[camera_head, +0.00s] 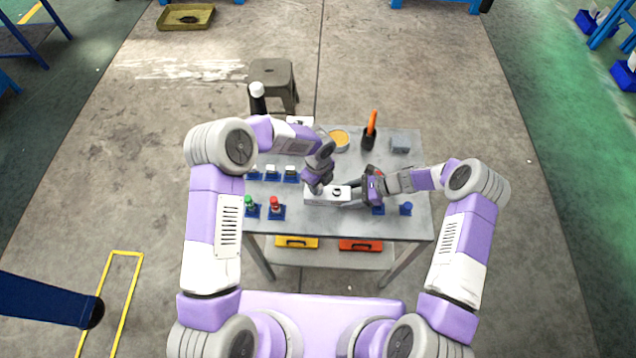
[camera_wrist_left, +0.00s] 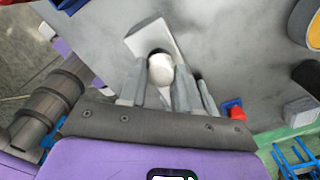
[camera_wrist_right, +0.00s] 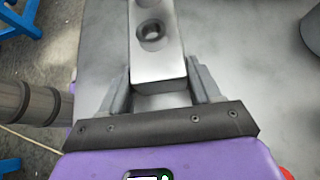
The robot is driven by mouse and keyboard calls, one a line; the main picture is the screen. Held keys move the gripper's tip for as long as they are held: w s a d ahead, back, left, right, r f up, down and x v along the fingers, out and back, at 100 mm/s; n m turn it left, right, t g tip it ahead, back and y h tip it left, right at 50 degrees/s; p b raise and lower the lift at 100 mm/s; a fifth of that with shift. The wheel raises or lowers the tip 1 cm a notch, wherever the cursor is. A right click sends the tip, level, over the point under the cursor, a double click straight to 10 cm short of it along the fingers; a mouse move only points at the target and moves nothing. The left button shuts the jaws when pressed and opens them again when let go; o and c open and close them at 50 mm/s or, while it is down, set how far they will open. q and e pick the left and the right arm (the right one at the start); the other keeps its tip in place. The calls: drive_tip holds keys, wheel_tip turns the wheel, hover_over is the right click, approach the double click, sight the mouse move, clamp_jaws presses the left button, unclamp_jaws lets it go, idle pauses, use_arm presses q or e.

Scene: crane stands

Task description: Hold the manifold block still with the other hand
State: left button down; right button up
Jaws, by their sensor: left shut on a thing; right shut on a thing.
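The pale grey manifold block (camera_head: 328,196) lies on the grey table in front of me. In the right wrist view the block (camera_wrist_right: 157,66) runs between my right gripper's fingers (camera_wrist_right: 160,82), which are shut on its end; a round dark hole shows in its top. My left gripper (camera_head: 317,189) is at the block's left part. In the left wrist view its fingers (camera_wrist_left: 166,88) are shut on a white round-topped part (camera_wrist_left: 160,69), over the block (camera_wrist_left: 152,37). Whether this part sits in a hole is hidden.
Blue holders with a green-topped part (camera_head: 250,202), a red-topped part (camera_head: 275,202) and several white parts (camera_head: 271,170) stand left. A yellow-filled bowl (camera_head: 340,138), an orange-handled tool (camera_head: 371,125) and a grey box (camera_head: 401,141) stand at the back. A blue part (camera_head: 405,208) stands right.

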use_arm(q)
drive_tip(key=m, duration=0.5)
drive_tip(key=c, duration=0.7)
unclamp_jaws()
drive_tip(key=shift+c, duration=0.8)
